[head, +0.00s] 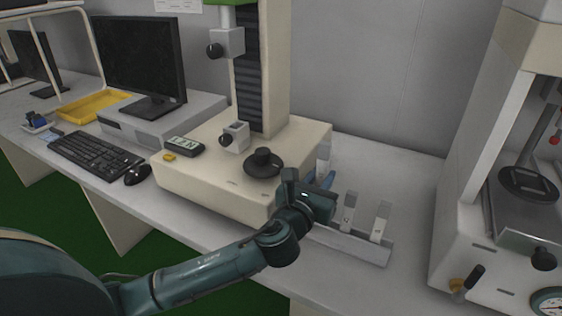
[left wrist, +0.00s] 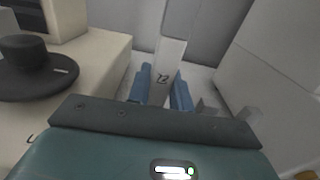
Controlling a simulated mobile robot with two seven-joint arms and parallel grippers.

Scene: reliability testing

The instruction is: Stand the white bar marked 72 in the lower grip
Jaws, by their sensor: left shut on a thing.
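A white bar (left wrist: 169,60) stands upright between the blue fingers of my left gripper (left wrist: 160,92); its small mark looks like 72. In the head view the bar (head: 324,158) rises above my left gripper (head: 322,180), which is shut on it beside the rack's left part. The bar's lower end is hidden, so I cannot tell whether it is clear of the rack. The lower grip (head: 235,136) is a grey block with a black knob on the cream testing machine, left of my gripper, with no bar in it. My right gripper is out of view.
A light rack (head: 372,253) holds two more white bars (head: 347,214) (head: 380,222). The upper grip (head: 227,43) hangs above the lower grip, with open space between. A black round-based part (head: 263,163) stands on the machine between lower grip and gripper. Another machine (head: 465,200) stands at right.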

